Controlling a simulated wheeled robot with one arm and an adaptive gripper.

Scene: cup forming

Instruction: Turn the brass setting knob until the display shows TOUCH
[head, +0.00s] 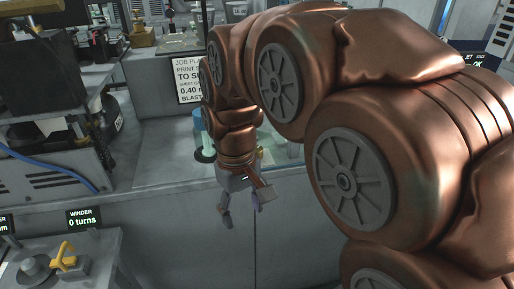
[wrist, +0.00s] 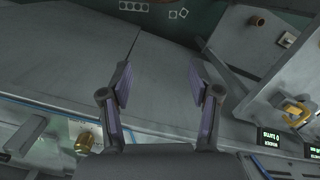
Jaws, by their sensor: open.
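My gripper (head: 241,214) hangs fingers down in front of the grey bench wall in the head view. In the wrist view its two fingers (wrist: 159,84) are spread apart with nothing between them. A brass cylindrical knob (wrist: 84,141) shows at lower left in the wrist view, below and left of the left finger, apart from it. I cannot tell which is the setting knob. No display reading TOUCH is legible. A WINDER display (head: 84,219) reads 0 turns; it also shows in the wrist view (wrist: 270,138).
A yellow handle (head: 63,257) and a grey round part (head: 35,268) sit on the lower left bench. A job plate (head: 188,80) stands behind my arm. A blue cable (head: 40,167) crosses at left. My arm hides much of the right side.

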